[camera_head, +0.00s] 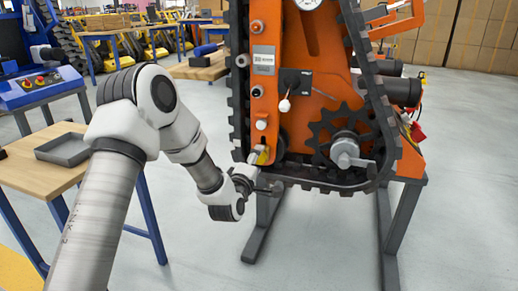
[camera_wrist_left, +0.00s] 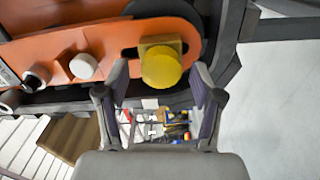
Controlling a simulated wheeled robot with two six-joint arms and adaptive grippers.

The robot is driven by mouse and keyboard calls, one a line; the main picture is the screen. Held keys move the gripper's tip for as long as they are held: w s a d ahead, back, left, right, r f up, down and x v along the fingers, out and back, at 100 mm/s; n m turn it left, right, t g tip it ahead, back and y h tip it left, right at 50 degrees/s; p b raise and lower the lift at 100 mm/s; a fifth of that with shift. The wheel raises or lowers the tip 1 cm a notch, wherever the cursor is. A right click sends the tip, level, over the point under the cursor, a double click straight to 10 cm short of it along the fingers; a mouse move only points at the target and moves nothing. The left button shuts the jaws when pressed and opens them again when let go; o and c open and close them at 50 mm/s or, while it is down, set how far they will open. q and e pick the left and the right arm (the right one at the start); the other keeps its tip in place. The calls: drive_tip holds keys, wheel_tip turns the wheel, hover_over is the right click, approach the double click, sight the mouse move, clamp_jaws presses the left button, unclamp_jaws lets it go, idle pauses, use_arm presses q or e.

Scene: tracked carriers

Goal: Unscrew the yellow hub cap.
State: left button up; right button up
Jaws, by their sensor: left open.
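The yellow hub cap (camera_head: 262,158) sits low on the orange track frame (camera_head: 300,75), near the track's lower left corner. In the left wrist view the round yellow cap (camera_wrist_left: 161,68) fronts a yellow block set in a slot of the orange plate. My left gripper (camera_head: 262,174) is at the cap. In the left wrist view its two fingers (camera_wrist_left: 160,82) are apart, one on each side of the cap, with visible gaps. I cannot tell how deep the fingertips reach. My right gripper is not in view.
A black toothed track (camera_head: 238,95) loops around the frame, with a dark sprocket (camera_head: 325,130) to the right. A grey tray (camera_head: 68,149) lies on a wooden table (camera_head: 35,178) at left. Open floor lies below.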

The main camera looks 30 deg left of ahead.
use_arm(q)
drive_tip(key=m+p, duration=0.5)
drive_tip(key=m, duration=0.5)
drive_tip(key=shift+p, duration=0.35)
